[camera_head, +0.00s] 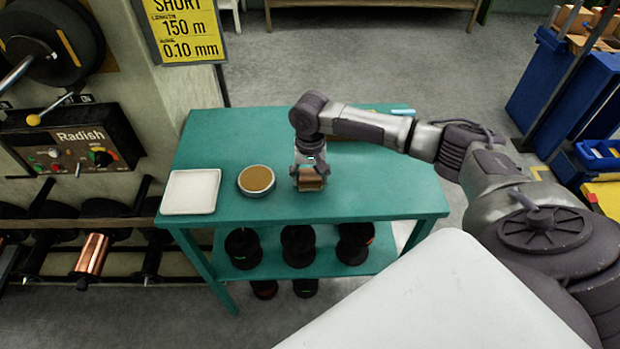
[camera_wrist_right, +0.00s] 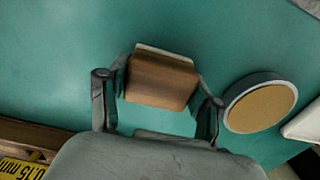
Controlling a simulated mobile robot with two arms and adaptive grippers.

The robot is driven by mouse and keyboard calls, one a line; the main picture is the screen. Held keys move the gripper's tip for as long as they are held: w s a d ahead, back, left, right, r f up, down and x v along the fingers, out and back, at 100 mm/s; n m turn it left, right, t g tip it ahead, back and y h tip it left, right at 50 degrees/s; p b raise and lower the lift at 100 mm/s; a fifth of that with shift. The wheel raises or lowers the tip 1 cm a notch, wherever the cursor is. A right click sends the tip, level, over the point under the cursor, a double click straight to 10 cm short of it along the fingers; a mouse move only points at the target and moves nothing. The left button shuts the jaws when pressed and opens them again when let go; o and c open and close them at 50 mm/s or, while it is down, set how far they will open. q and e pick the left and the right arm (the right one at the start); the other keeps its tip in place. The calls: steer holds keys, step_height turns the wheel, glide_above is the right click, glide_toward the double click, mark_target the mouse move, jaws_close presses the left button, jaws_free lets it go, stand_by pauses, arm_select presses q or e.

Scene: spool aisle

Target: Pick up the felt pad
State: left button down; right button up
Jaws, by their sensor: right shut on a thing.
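The felt pad (camera_head: 311,184) looks like a brown, wood-like block with a pale layer along one edge. It is over the front middle of the teal table (camera_head: 400,190). My right gripper (camera_head: 310,172) comes down from above with a finger on either side of the block and is shut on it. In the right wrist view the block (camera_wrist_right: 160,80) sits between the two fingers (camera_wrist_right: 160,92). I cannot tell whether it touches the table. My left gripper is not in view.
A round tin with a tan top (camera_head: 257,181) stands just left of the pad, and a white square tray (camera_head: 191,191) farther left. Black spools (camera_head: 298,245) fill the lower shelf. Blue bins (camera_head: 560,80) stand at the right. The table's front right is clear.

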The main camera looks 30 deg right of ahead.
mark_target(310, 173)
steer(key=shift+r, duration=0.55)
step_height(310, 173, up, 3)
steer(key=shift+f+b, duration=0.15)
steer(key=shift+b, duration=0.45)
steer(key=s+a+r+b, duration=0.1)
steer(key=s+r, duration=0.6)
steer(key=s, duration=0.4)
steer(key=shift+s+a+r, duration=0.15)
steer(key=shift+s+a, duration=0.05)
steer(key=shift+s, duration=0.1)
